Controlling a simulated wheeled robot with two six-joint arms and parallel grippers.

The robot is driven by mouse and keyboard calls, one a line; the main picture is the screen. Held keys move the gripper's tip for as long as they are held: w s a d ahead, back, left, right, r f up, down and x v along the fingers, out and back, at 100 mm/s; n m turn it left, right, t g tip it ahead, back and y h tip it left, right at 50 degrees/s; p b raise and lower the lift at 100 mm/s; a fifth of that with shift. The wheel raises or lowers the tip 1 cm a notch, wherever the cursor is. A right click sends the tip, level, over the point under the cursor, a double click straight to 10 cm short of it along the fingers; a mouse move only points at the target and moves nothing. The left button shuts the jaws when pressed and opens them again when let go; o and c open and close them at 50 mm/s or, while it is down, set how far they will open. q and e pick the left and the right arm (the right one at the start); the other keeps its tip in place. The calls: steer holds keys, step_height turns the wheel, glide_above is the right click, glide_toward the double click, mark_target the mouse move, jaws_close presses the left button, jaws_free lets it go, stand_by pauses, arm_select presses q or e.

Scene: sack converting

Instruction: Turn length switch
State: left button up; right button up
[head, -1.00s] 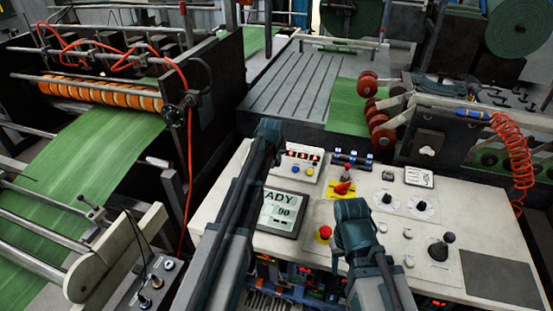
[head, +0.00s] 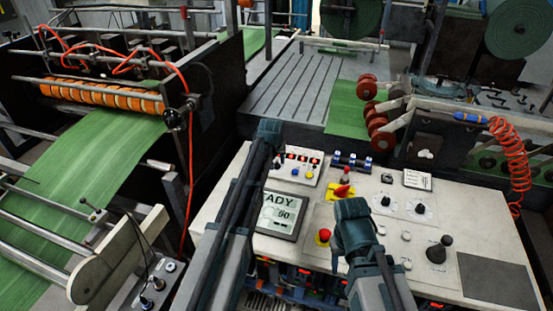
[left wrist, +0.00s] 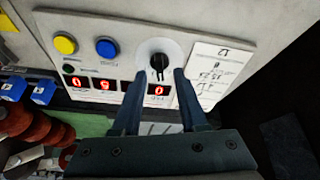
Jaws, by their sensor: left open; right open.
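The black rotary switch knob (left wrist: 159,64) sits on a round white dial in the left wrist view, on a panel with red digit displays. My left gripper (left wrist: 156,84) is open and empty. Its two fingers point at the dial, with the tips near its lower left and lower right edges, and the knob shows between and just beyond them. I cannot tell whether they touch the panel. In the head view my left gripper (head: 268,132) is over the small display box (head: 300,166) and hides part of it. My right gripper (head: 350,212) is over the console's middle, its fingertips not distinct.
A yellow button (left wrist: 65,43) and a blue button (left wrist: 106,47) are beside the dial; a label card (left wrist: 214,66) is at its right. The console (head: 460,235) also carries a screen (head: 278,214), a red stop button (head: 323,236), a joystick (head: 439,250) and other knobs.

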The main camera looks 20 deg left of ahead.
arm_select(q)
steer(key=p+v, duration=1)
steer(key=v, duration=0.2)
steer(key=shift+f, duration=0.1)
jaws_close()
stand_by(1.3)
